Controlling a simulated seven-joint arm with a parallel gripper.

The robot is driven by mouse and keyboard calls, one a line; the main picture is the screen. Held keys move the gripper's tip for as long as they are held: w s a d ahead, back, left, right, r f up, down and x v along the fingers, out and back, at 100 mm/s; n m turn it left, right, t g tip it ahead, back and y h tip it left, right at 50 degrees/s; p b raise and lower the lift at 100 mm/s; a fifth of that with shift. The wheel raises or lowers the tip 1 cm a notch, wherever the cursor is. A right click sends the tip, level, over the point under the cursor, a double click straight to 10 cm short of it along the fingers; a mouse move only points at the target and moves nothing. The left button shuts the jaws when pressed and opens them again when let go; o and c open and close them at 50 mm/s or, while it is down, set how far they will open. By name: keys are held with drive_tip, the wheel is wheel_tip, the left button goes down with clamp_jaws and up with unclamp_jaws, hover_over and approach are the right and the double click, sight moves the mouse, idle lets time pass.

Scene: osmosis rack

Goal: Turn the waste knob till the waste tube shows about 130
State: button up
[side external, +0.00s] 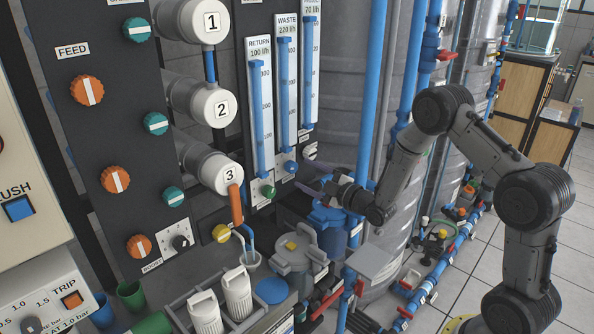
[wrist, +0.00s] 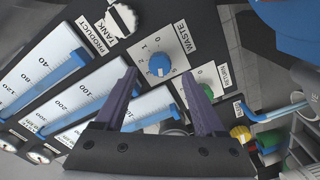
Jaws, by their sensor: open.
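The waste knob (side external: 290,166) is a small round blue knob on the black panel below the waste tube (side external: 285,95). That tube's label reads WASTE 220 l/h, and its blue column stands high, close to the label. In the wrist view the waste knob (wrist: 159,66) has a numbered dial around it and a WASTE label beside it. My gripper (side external: 312,187) has slim purple fingers and is in front of the panel, near the knob. In the wrist view my gripper (wrist: 163,80) is open, with the knob showing between and just beyond the fingertips. The fingers appear clear of it.
The green return knob (side external: 268,190) is close by on one side, and a white knob (side external: 310,150) on the other. A blue-lidded vessel (side external: 328,215) stands below my gripper. Vertical blue pipes (side external: 372,90) stand close to my arm.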

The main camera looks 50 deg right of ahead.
sight(294, 169)
drive_tip(key=shift+w, duration=2.1)
clamp_jaws()
